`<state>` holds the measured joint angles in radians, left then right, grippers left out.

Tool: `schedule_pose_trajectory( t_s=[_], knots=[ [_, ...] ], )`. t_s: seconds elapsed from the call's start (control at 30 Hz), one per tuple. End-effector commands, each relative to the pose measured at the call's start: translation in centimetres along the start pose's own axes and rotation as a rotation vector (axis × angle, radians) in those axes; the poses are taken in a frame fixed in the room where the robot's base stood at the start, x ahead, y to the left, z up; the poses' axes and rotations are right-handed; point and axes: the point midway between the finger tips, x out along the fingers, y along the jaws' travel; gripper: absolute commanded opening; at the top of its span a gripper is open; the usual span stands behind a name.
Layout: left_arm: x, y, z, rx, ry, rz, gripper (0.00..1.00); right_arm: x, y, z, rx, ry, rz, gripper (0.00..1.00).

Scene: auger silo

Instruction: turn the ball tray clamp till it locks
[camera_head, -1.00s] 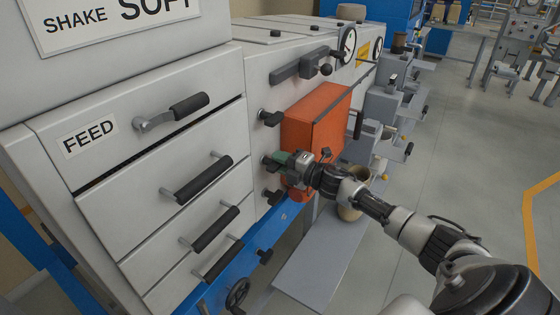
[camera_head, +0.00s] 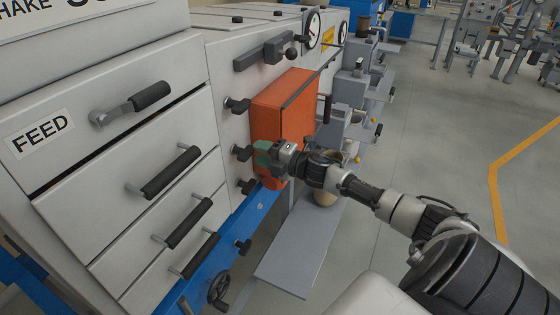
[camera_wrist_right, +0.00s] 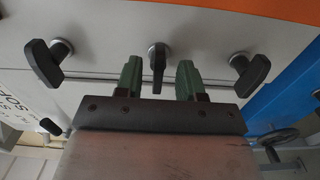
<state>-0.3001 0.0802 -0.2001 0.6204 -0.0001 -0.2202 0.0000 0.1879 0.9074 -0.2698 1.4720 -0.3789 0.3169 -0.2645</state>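Three black clamp knobs sit in a column on the grey panel beside the drawers: an upper one (camera_head: 237,104), a middle one (camera_head: 241,152) and a lower one (camera_head: 247,186). No label shows which is the ball tray clamp. My right gripper (camera_head: 262,155) is at the middle knob. In the right wrist view its green fingers (camera_wrist_right: 158,78) are open, one on each side of the middle knob (camera_wrist_right: 158,66), with gaps visible. That knob's handle lies parallel to the fingers; the two outer handles are slanted. My left gripper is not in view.
An orange box (camera_head: 285,115) stands out from the panel just right of the knobs, close to my right gripper. Drawers with black bar handles (camera_head: 172,172) are to the left. A blue rail (camera_head: 235,238) and a handwheel (camera_head: 219,288) are below. Open floor lies right.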

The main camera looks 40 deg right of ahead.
Motion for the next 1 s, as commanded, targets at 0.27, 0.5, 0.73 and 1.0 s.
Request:
schedule_pose_trajectory(
  t_s=[0.27,0.5,0.73,1.0],
  knots=[
    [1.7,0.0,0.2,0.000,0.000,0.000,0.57,-4.7,-0.4,-0.1,0.001,0.002,-0.005,0.38],
    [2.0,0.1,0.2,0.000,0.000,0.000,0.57,-6.8,-0.2,0.0,0.002,0.000,-0.002,0.38],
    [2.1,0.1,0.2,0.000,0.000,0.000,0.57,-7.3,0.0,0.0,0.001,0.000,-0.001,0.38],
    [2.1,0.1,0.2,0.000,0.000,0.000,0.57,-7.3,0.0,0.0,0.001,0.000,0.000,0.38]
  ],
)
